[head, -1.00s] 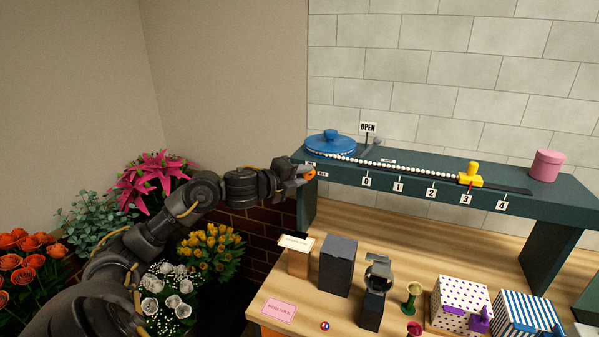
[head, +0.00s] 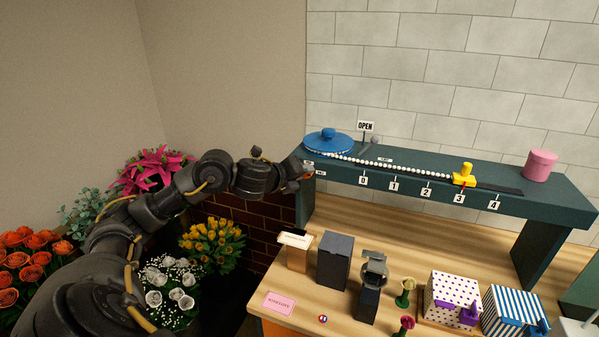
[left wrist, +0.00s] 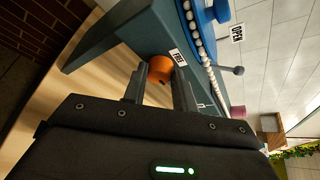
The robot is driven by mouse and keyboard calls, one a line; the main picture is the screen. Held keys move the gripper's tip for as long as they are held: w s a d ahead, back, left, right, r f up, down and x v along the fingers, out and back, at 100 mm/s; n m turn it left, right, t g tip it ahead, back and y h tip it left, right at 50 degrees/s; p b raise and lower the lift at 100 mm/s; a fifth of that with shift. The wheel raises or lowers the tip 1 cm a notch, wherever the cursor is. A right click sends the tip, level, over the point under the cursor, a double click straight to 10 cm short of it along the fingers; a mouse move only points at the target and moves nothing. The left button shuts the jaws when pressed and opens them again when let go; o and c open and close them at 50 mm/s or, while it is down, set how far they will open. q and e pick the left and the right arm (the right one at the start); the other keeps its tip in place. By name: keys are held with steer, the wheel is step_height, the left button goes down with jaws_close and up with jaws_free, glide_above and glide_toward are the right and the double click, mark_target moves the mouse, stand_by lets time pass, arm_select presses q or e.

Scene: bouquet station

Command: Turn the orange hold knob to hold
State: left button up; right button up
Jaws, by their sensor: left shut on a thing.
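The orange hold knob (left wrist: 160,69) sits on the front face of the shelf at its left end. Only a sliver of the knob (head: 310,175) shows in the head view, past the gripper. My left gripper (head: 303,170) is shut on the knob, and in the left wrist view its two fingers (left wrist: 160,88) stand either side of it. A small white label reading FREE (left wrist: 178,57) is beside the knob. The knob's exact pointing direction is hard to tell. My right gripper is not in view.
The teal shelf (head: 400,188) carries a blue lidded disc (head: 328,142), a bead string (head: 400,166), a yellow slider (head: 464,176) near mark 3, an OPEN sign (head: 365,127) and a pink canister (head: 540,165). Boxes and small stands fill the wooden counter below. Flowers stand at left.

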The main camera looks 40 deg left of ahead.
arm_select(q)
steer(key=shift+f, duration=0.2)
steer(key=o, duration=1)
steer(key=shift+c, duration=0.2)
steer(key=shift+r, duration=0.1)
steer(key=b+v, duration=0.2)
steer(key=v, duration=0.8)
steer(key=shift+s+b, duration=0.3)
steer(key=shift+s, duration=0.1)
steer(key=shift+r, duration=0.1)
